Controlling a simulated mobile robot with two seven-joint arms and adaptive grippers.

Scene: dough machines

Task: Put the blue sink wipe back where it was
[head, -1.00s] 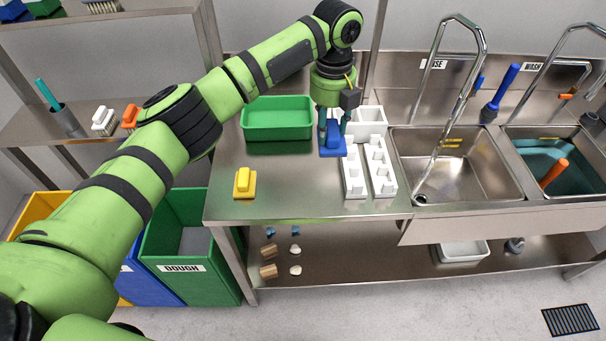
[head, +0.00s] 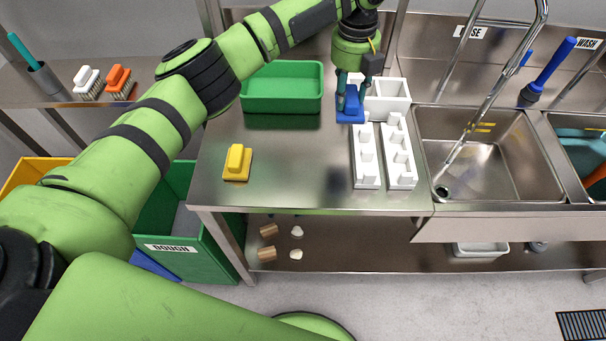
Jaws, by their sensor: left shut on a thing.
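The blue sink wipe (head: 350,107) is a small blue block with a raised handle. My left gripper (head: 350,88) is shut on its handle, pointing down. The wipe is at the back of the steel counter, just left of a white square container and behind the left white rack. I cannot tell whether it touches the counter or hangs just above it. A similar yellow wipe (head: 237,162) rests on the counter at the front left. My right gripper is not in view.
A green tray (head: 282,112) stands at the back left of the counter. Two white slotted racks (head: 366,172) lie beside the sink (head: 480,165), with a white square container (head: 388,98) behind. The counter's middle is clear. Brushes (head: 118,82) stand on the left shelf.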

